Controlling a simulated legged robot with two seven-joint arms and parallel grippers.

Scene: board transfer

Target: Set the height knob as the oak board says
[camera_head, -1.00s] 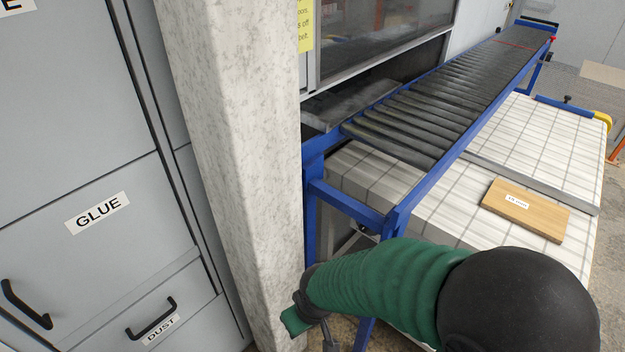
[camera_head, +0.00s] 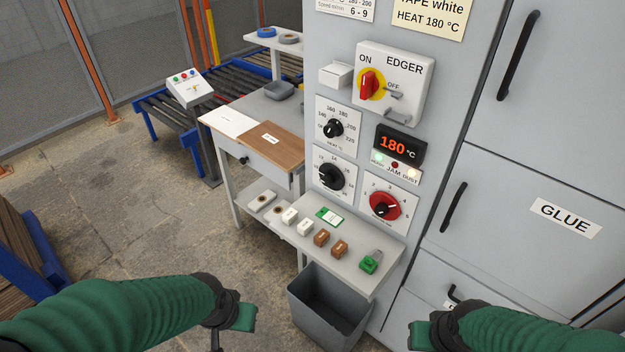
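The machine panel shows a black heat knob (camera_head: 333,128). Below it is a larger black knob (camera_head: 331,176) with a numbered scale that includes 14; its caption is too small to read. A red knob (camera_head: 383,206) sits to its right. No light oak board shows now; a brown board (camera_head: 280,148) with a small unreadable label lies on the side table. My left gripper (camera_head: 236,318) is low, left of the grey bin, and my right gripper (camera_head: 418,335) is low, right of it. Both are away from the knobs, and their finger gaps are unclear.
A red-and-yellow main switch (camera_head: 371,84) and a display reading 180 °C (camera_head: 398,145) are on the panel. A shelf (camera_head: 350,250) with several small blocks juts out below the knobs. A grey bin (camera_head: 325,312) stands under it.

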